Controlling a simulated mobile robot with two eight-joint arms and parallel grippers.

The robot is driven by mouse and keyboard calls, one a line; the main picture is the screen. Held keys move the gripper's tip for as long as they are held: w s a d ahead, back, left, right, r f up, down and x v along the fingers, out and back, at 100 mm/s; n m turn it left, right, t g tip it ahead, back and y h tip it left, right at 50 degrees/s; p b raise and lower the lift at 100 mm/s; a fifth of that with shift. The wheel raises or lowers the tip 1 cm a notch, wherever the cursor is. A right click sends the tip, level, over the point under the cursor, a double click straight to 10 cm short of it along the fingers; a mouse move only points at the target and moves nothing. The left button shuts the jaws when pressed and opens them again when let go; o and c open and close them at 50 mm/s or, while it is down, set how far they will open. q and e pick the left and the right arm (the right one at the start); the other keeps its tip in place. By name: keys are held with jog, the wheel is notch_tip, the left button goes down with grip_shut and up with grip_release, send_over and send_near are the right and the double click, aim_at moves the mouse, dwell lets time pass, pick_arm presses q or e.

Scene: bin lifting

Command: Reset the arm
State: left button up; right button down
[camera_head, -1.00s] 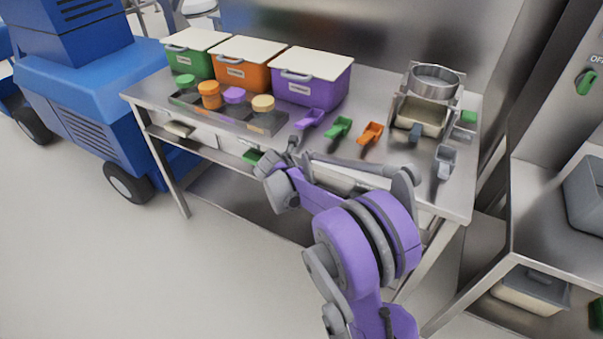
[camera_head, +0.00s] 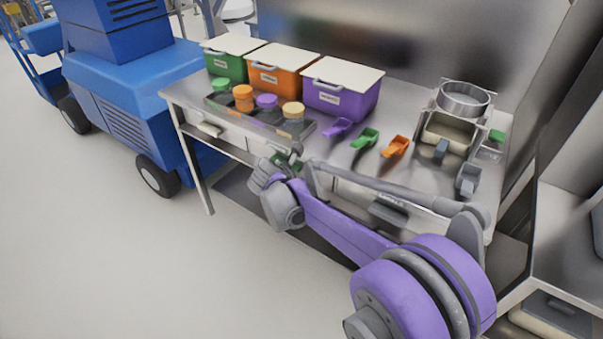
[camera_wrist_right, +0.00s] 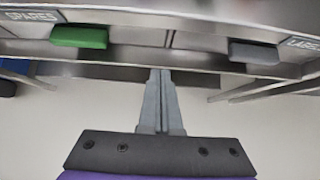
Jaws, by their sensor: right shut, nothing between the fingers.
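My right arm, purple and grey, comes in from the lower right in the head view. Its gripper (camera_head: 292,156) is at the front edge of the steel table (camera_head: 335,160), small and partly hidden by the wrist. In the right wrist view the gripper's two grey fingers (camera_wrist_right: 160,100) lie together with nothing between them. They point toward the table's drawer fronts, between a green handle (camera_wrist_right: 79,37) and a grey handle (camera_wrist_right: 253,52). My left gripper is not in view.
Lidded green (camera_head: 226,66), orange (camera_head: 276,80) and purple (camera_head: 335,98) bins stand at the table's back. A tray (camera_head: 212,99) of coloured-lid jars, several scoops and a sieve stand (camera_head: 462,100) are also there. A blue machine (camera_head: 135,80) is left; floor in front is open.

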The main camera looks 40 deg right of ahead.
jog(key=s+a+f+m+t+y, duration=0.1)
jog(key=s+a+f+m+y, duration=0.25)
jog(key=s+a+m, duration=0.85)
jog(key=s+a+f+m+t+y, duration=0.15)
jog(key=s+a+m+y, duration=0.35)
jog(key=s+a+m, duration=0.65)
notch_tip(320, 180, up, 14)
jog(key=d+n+p, duration=0.1)
jog(key=d+p, duration=0.1)
jog(key=p, duration=1)
jog(key=shift+w+d+f, duration=0.2)
jog(key=shift+w+d, duration=0.15)
jog(key=shift+w, duration=0.1)
jog(key=shift+n, duration=0.25)
